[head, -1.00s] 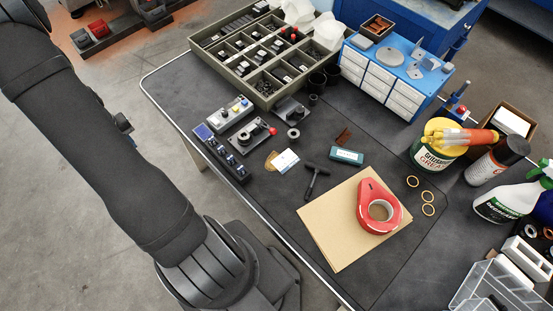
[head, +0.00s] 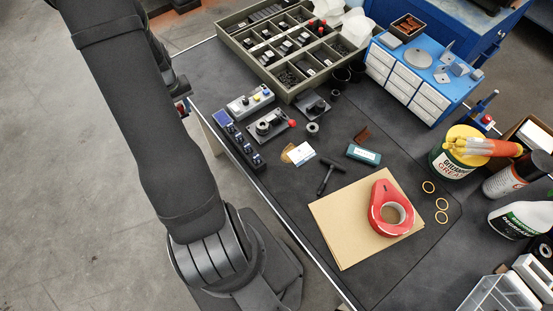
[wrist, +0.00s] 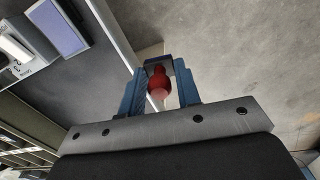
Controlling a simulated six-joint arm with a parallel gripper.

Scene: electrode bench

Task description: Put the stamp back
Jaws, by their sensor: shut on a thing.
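The stamp (wrist: 158,86), with a red rounded handle, is between the blue fingers of my gripper (wrist: 160,76) in the wrist view. The gripper is shut on it and holds it over the grey floor beside the bench edge. The stamp's lower end is hard to make out. In the head view my arm hides most of the gripper; a small red and blue bit shows at the arm's right side. The olive compartment tray (head: 289,95) stands at the back of the bench, with several small dark pieces and a red-topped piece (head: 320,25).
Near the bench's left edge are a blue-screened strip (head: 240,142), a button box (head: 250,101) and a red-knobbed fixture (head: 270,126). A blue drawer cabinet (head: 413,83) stands right of the tray. A red tape dispenser (head: 382,215) lies on brown card.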

